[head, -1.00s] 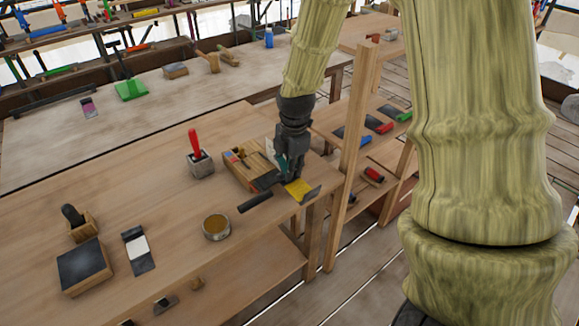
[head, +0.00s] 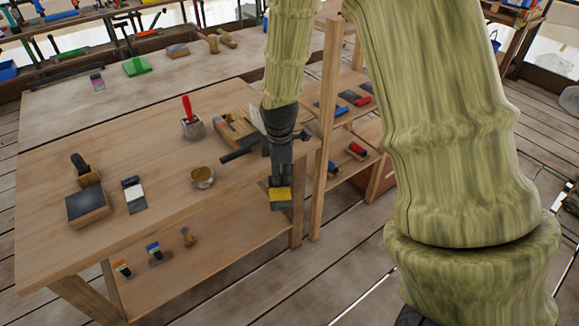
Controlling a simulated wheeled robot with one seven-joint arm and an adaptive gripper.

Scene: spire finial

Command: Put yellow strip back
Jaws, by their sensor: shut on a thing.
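The yellow strip (head: 280,194) shows as a small yellow patch with dark grey edges at the tip of my gripper (head: 281,183). My gripper points down and is shut on it, out past the front edge of the workbench (head: 130,160), in front of the lower shelf. The strip hangs in the air, apart from the bench top. The fingers hide part of its upper side.
On the bench are a wooden box (head: 234,128), a dark bar (head: 240,154), a round tin (head: 202,177), a red-handled tool in a block (head: 190,122) and a black-topped block (head: 87,206). A wooden post (head: 325,140) stands close to the right. Brushes lie on the lower shelf (head: 210,255).

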